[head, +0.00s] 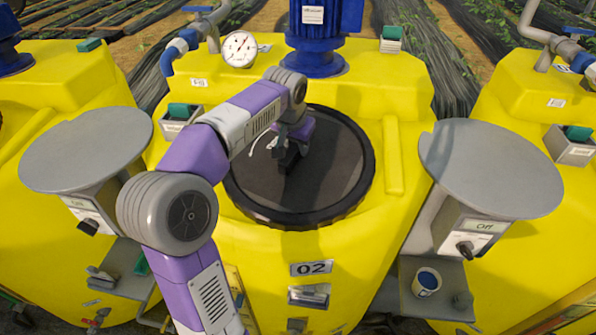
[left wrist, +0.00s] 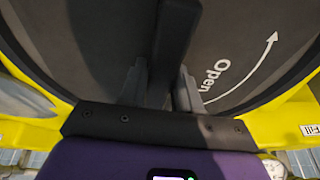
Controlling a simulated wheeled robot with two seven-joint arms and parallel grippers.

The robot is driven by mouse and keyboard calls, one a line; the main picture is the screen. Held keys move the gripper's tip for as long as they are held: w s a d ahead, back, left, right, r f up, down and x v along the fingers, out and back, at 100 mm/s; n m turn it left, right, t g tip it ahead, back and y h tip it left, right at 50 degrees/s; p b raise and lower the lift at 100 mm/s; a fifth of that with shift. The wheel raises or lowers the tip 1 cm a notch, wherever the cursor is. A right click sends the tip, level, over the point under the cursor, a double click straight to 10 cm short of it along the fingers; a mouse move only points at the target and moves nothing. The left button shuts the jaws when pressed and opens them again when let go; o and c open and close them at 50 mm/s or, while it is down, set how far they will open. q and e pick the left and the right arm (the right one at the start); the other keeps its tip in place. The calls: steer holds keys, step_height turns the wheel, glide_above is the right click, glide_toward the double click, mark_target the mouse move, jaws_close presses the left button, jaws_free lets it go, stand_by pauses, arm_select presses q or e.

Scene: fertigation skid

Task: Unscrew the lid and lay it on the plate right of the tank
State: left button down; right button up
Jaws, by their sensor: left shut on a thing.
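The lid (head: 335,165) is a wide, round, black disc on top of the yellow tank marked 02 (head: 270,255). It lies flat on the tank's opening. In the left wrist view the lid (left wrist: 85,45) has a raised black bar grip (left wrist: 175,35) and a white "Open" arrow curving up to the right. My left gripper (head: 287,160) is over the lid, pointing down, with its fingers (left wrist: 160,90) shut on either side of the bar grip. The plate right of the tank (head: 490,165) is a round grey disc and is empty. My right gripper is in neither view.
A blue motor (head: 323,35) and a pressure gauge (head: 240,49) stand behind the lid. Another empty grey round plate (head: 85,145) is left of the tank. Neighbouring yellow tanks flank both sides.

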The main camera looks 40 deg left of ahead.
arm_select(q)
steer(key=n, duration=0.3)
steer(key=shift+f+n+y, duration=0.15)
steer(key=shift+n+y, duration=0.15)
steer(key=shift+r+p, duration=0.4)
steer(key=shift+r, duration=0.2)
steer(key=shift+w+p+v, duration=0.2)
steer(key=shift+p+v, duration=0.75)
steer(key=shift+v, duration=0.2)
steer(key=shift+a+r, duration=0.1)
steer(key=shift+r, duration=0.1)
steer(key=shift+s+r+p, duration=0.15)
steer(key=shift+r+p, duration=0.7)
steer(key=shift+r, duration=0.1)
steer(key=shift+s+r+p, duration=0.15)
steer(key=shift+r+p, duration=0.65)
steer(key=shift+r, duration=0.15)
steer(key=shift+f, duration=0.1)
